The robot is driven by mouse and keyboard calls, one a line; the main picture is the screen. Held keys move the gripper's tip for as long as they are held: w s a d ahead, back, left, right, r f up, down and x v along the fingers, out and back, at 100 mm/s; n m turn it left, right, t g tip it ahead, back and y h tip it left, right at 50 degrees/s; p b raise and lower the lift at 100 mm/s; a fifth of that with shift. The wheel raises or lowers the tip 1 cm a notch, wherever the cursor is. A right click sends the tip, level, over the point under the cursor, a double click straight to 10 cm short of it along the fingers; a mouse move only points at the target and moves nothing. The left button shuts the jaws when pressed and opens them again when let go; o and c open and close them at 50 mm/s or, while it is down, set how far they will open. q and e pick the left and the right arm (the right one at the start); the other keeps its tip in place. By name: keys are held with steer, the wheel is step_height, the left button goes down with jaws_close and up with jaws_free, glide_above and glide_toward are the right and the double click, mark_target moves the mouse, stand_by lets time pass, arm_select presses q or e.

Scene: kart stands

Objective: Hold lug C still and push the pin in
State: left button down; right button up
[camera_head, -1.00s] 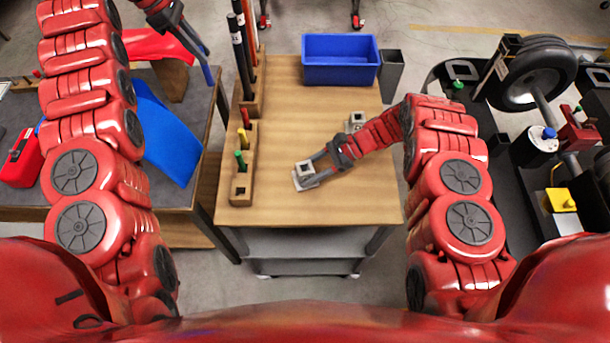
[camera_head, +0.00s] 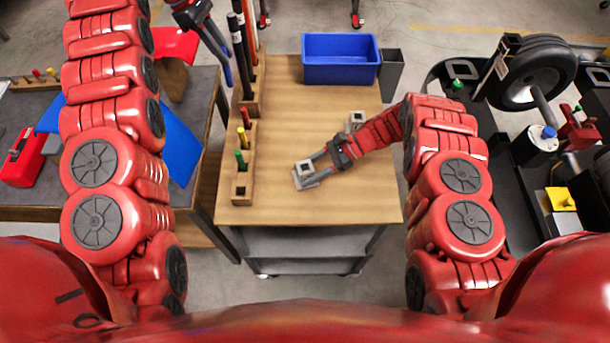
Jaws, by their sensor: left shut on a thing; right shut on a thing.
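My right gripper (camera_head: 316,173) is shut on a grey lug (camera_head: 304,167), a small block with a square hole on a flat foot, at the front middle of the wooden table top (camera_head: 290,212). No letter is readable on it. My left gripper (camera_head: 226,76) is in the air beyond the table's far left side, well away from the lug. It is shut on a slim bluish thing that looks like the pin; its shape is hard to make out against the fingers. Another grey lug (camera_head: 357,119) sits behind my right gripper.
A wooden rack (camera_head: 241,190) with red, yellow and green pins stands on the table's left edge, with tall poles (camera_head: 240,55) behind it. A blue bin (camera_head: 340,60) and a grey cup (camera_head: 391,75) are at the back.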

arm_select(q)
steer(key=s+d+f+m+g+y, duration=0.2)
steer(key=s+d+f+m, duration=0.1)
steer(key=s+d+m, duration=0.45)
steer(key=s+d+f+m+g+y, duration=0.1)
steer(key=s+d+f+m+g, duration=0.15)
steer(key=s+d+m, duration=0.5)
steer(key=d+f+n, duration=0.2)
steer(key=d+f, duration=0.1)
steer(key=f, duration=0.8)
steer(key=shift+n+t, duration=0.3)
steer(key=shift+t, duration=0.15)
steer(key=c, duration=0.8)
jaws_free()
steer(key=shift+r, duration=0.1)
